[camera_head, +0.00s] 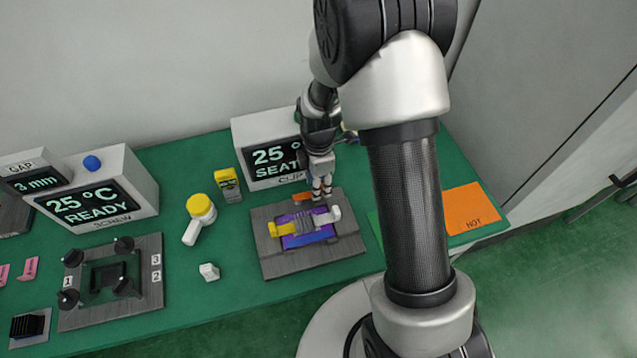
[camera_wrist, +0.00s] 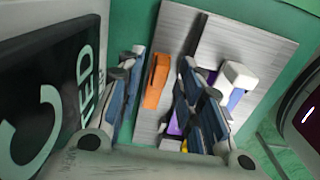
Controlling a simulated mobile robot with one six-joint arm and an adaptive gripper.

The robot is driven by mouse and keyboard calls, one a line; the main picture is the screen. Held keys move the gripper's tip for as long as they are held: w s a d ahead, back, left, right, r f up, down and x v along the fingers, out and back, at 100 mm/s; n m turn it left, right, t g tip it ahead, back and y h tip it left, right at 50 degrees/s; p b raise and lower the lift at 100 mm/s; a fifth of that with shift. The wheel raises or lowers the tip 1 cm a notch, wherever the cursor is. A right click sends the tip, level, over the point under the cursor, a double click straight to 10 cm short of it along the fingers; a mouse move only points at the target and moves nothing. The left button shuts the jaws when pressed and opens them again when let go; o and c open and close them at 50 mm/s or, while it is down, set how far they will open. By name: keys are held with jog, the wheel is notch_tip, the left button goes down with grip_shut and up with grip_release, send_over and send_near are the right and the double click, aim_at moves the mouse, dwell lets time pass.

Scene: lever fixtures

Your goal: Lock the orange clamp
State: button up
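The orange clamp (camera_head: 303,196) is a small bar at the back edge of a grey fixture plate (camera_head: 273,265). In the wrist view the orange clamp (camera_wrist: 157,80) lies between the two fingers of my gripper (camera_wrist: 164,70), with a gap on either side. In the head view my gripper (camera_head: 322,192) points down just right of the clamp. It is open and holds nothing. A purple block (camera_head: 308,238) with a yellow end (camera_head: 281,229) and a white end piece (camera_head: 334,213) sits in front of the clamp. My fingers hide part of the block in the wrist view.
A display box (camera_head: 265,145), reading 25 ° and "SEAT", stands close behind the fixture, partly hidden by my arm. An orange sheet (camera_head: 468,207) lies right.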

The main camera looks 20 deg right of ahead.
grip_shut()
dwell(0.3)
dwell(0.5)
